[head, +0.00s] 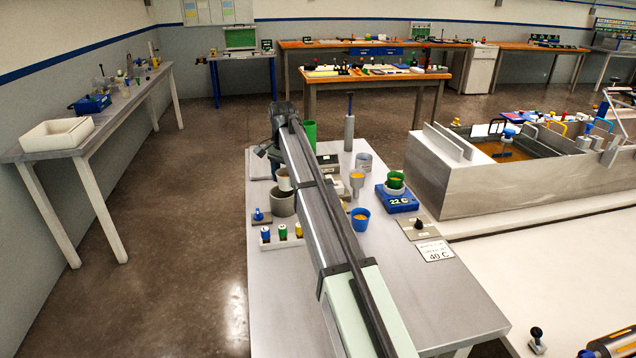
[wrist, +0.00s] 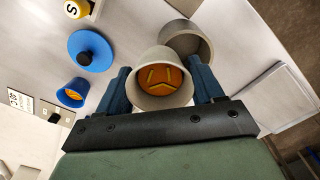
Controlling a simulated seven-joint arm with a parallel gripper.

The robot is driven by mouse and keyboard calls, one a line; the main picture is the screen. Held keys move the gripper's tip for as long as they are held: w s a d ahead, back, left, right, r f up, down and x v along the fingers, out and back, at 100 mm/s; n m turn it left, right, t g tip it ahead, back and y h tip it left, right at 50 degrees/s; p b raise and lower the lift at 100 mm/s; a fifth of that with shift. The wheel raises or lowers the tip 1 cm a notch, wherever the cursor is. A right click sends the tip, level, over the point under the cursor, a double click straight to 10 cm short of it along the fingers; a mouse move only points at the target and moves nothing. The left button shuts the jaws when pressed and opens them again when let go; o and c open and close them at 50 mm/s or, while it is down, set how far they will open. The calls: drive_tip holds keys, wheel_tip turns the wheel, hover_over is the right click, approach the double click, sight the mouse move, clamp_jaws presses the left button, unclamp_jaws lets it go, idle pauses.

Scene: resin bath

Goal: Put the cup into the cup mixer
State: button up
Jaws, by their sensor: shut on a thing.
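The cup (wrist: 162,101) is pale grey with orange contents, held between the two blue fingers of my gripper (wrist: 162,84) in the wrist view. My gripper is shut on the cup's sides. In the head view the cup (head: 284,180) appears cream, just above a grey round open vessel (head: 282,205) that looks like the cup mixer. The vessel (wrist: 187,40) also shows behind the cup in the wrist view, its mouth partly covered by the cup. The cup looks offset from its mouth. Whether they touch I cannot tell. My arm hides part of the bench in the head view.
A rack with small bottles (head: 283,236) stands in front of the vessel. A blue cup (head: 360,218), a green cup on a blue 22 C plate (head: 397,198) and a grey cup (head: 364,162) stand to the right. The bench front (head: 280,310) is clear.

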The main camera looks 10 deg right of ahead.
drive_tip(key=w, duration=0.2)
drive_tip(key=w+a+r, duration=0.1)
drive_tip(key=w, duration=0.1)
drive_tip(key=shift+f, duration=0.15)
drive_tip(key=shift+f, duration=2.75)
drive_tip(key=o, duration=1.1)
wheel_tip(320, 180, up, 14)
drive_tip(key=shift+f, duration=0.1)
drive_tip(key=shift+a, duration=0.1)
